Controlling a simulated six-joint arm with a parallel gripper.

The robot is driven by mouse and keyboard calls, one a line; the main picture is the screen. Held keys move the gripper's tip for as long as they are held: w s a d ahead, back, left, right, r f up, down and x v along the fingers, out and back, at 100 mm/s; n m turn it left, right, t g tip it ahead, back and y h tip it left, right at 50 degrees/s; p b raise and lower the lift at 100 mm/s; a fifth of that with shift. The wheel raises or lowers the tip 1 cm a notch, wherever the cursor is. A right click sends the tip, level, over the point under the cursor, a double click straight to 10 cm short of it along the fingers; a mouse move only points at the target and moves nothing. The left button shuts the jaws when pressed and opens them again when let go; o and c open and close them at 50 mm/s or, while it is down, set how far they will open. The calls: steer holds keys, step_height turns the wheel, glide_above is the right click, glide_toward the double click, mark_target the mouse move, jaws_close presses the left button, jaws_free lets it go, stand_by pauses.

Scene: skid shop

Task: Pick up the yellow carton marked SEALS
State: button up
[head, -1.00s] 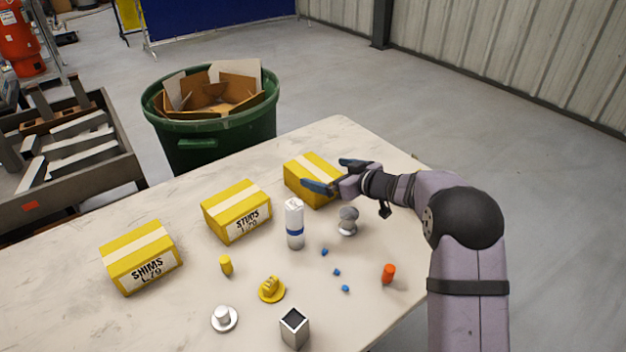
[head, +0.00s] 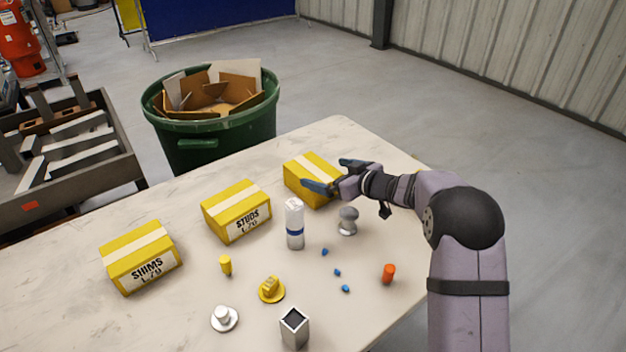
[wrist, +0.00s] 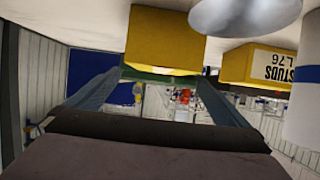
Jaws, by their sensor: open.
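Three yellow cartons with pale tape stand in a row on the table. The left one reads SHIMS (head: 140,258) and the middle one STUDS (head: 237,212); the STUDS carton also shows upside down in the wrist view (wrist: 262,65). The right carton (head: 302,170) has no readable label, as its front is partly hidden by my gripper. My gripper (head: 322,172) is open at this right carton, its blue fingers apart at the carton's near right side. In the wrist view the unlabelled carton (wrist: 163,38) lies ahead between the fingertips (wrist: 160,75). I cannot tell whether they touch it.
A white bottle with a blue band (head: 295,225) and a grey knob (head: 348,222) stand close in front of the right carton. Small blue bits (head: 337,272) and an orange cylinder (head: 388,274) lie nearer. A green bin (head: 200,140) stands beyond the table edge.

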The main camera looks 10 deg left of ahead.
mark_target(319, 174)
steer(key=shift+s+d+f+t+b, duration=0.25)
steer(key=shift+s+d+b, duration=0.15)
steer(key=shift+s, duration=0.1)
steer(key=shift+s+d+f+t+b, duration=0.15)
steer(key=shift+s+d+f+b, duration=0.05)
steer(key=shift+s+d+b, duration=0.2)
steer(key=shift+s+d, duration=0.15)
steer(key=shift+s, duration=0.05)
steer(key=shift+r+p+x, duration=0.2)
steer(key=shift+p+x, duration=0.15)
steer(key=shift+x, duration=3.35)
steer(key=shift+r, duration=0.1)
